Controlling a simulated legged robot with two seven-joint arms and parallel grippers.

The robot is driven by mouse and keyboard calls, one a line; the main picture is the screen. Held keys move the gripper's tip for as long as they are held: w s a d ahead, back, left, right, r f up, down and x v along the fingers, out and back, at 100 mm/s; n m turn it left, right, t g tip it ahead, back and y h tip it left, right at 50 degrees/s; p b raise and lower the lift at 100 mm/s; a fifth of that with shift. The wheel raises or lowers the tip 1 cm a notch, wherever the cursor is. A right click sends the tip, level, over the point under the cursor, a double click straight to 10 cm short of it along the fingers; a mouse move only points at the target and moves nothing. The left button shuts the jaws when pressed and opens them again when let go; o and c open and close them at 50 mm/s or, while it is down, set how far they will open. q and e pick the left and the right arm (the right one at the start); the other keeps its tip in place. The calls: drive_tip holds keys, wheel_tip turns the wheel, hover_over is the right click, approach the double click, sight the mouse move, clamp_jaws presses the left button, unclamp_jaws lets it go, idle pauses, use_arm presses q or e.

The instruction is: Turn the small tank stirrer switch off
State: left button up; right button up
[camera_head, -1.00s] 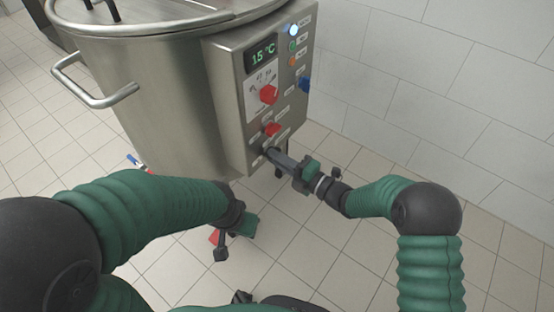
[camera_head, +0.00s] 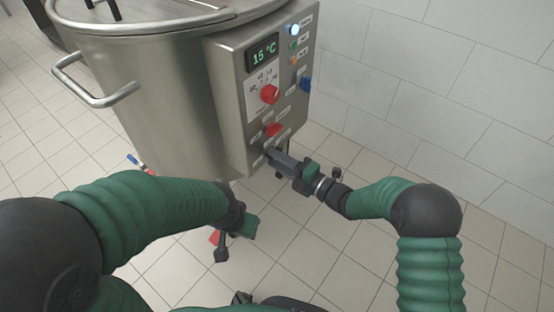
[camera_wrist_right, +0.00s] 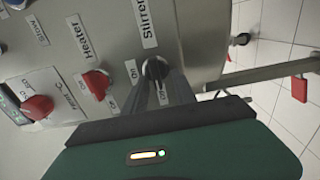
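The small tank's control panel (camera_head: 235,75) faces right in the head view. The stirrer switch (camera_wrist_right: 156,67), under its "Stirrer" label in the right wrist view, looks dark and is mostly covered by my fingertips. My right gripper (camera_head: 270,153) reaches the lower part of the panel. Its two fingers (camera_wrist_right: 158,82) lie on either side of the switch and appear closed on it. An "ON" label (camera_wrist_right: 131,70) shows beside it. My left gripper (camera_head: 222,250) hangs below the tank, away from the panel, its fingers not clear.
The red heater knob (camera_wrist_right: 97,83) sits beside the stirrer switch. Another red knob (camera_head: 269,94) and a blue knob (camera_head: 306,84) are higher on the panel. The display (camera_head: 263,53) reads 15 °C. The tiled floor at right is clear.

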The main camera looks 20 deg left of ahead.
drive_tip(key=p+v, duration=0.6)
drive_tip(key=v, duration=1.1)
